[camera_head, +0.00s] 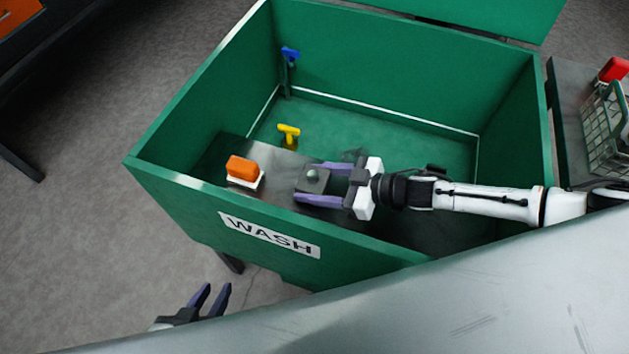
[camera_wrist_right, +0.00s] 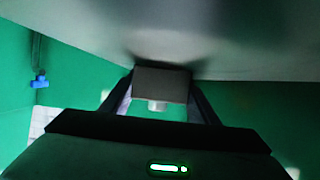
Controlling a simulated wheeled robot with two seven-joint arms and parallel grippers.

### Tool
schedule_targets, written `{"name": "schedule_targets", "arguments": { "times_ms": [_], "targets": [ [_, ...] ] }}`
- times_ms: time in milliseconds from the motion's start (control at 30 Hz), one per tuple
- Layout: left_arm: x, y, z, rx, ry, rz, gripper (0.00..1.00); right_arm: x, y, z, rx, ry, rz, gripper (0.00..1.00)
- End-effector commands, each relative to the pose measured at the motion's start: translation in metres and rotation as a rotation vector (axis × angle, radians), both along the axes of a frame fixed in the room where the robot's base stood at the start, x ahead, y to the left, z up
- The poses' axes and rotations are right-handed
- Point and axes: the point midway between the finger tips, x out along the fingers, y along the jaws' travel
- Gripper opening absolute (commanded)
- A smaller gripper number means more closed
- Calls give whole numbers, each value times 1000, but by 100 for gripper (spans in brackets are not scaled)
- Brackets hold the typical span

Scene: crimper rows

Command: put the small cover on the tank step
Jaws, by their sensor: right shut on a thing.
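The small cover (camera_head: 314,182) is a dark grey square plate with a pale round knob. My right gripper (camera_head: 313,183) is shut on it, with one purple finger along each side. The cover also shows between the fingers in the right wrist view (camera_wrist_right: 162,84). It is over the grey tank step (camera_head: 277,169) inside the green tank (camera_head: 215,192), with a dark shadow close beside it. I cannot tell whether it touches the step. My left gripper (camera_head: 213,292) is open and empty, outside the tank at the lower left.
An orange block on a white base (camera_head: 243,172) sits on the step, left of the cover. A yellow tap handle (camera_head: 289,132) and a blue one (camera_head: 290,54) stand farther back. A wire basket (camera_head: 606,128) with a red item (camera_head: 613,69) is at the right.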

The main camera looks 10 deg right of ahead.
Motion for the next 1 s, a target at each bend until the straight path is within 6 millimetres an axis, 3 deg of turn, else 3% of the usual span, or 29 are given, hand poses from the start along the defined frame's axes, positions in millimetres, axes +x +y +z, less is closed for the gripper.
{"name": "schedule_targets", "arguments": {
  "times_ms": [467, 500, 600, 867, 1000],
  "targets": [
    [1, -1, -5, -1, -3, -3, 28, -1, 1, -15, -2, 1, 3, 22],
    [1, -1, -5, -1, -3, -3, 28, -2, 1, -17, -5, 4, 4, 60],
    [1, -2, -5, -1, -5, -2, 28, -4, 2, -18, -5, 6, 6, 73],
    [1, -2, -5, -3, -5, -2, 28, -5, 3, -19, -4, 6, 7, 73],
    [1, -2, 2, -3, -5, -2, 28, -5, 2, -8, -3, 7, 7, 73]
  ]
}}
